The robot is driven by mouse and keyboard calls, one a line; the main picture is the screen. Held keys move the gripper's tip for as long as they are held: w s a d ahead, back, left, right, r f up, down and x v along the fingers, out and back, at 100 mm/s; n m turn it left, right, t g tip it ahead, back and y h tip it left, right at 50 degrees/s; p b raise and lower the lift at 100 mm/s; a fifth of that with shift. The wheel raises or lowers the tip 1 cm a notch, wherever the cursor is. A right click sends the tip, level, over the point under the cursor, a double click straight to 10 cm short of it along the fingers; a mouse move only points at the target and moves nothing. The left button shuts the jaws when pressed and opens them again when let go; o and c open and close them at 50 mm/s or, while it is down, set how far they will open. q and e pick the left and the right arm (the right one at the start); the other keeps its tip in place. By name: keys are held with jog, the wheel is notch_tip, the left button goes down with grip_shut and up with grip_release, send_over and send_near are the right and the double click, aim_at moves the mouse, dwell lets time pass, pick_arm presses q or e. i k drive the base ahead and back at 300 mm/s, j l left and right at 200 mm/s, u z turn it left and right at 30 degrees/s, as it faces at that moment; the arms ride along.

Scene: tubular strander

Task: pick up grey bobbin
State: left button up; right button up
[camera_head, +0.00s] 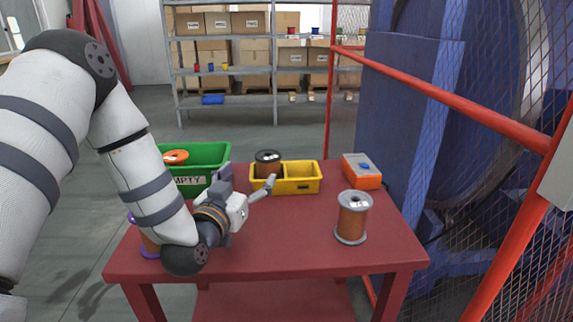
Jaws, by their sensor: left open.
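The grey bobbin (354,219), with grey flanges and copper-coloured winding, stands upright on the right part of the red table. My left gripper (248,178) is above the middle left of the table, in front of the yellow bin. Its fingers are apart with nothing between them, and they point away towards the back. It is to the left of the grey bobbin and clear of it. My right gripper is not in view.
A yellow bin (301,186) holds a dark-flanged bobbin (268,157). A green bin (207,153) holds an orange-flanged bobbin (175,157). A purple-flanged bobbin (150,247) is partly hidden by my left arm. An orange-grey box (362,172) stands behind the grey bobbin. Red-framed mesh fencing (470,105) borders the right.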

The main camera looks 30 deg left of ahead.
aim_at(356, 205)
jog(key=k+l, duration=0.15)
jog(key=k, duration=0.35)
jog(key=k+l, duration=0.1)
jog(key=k, duration=0.4)
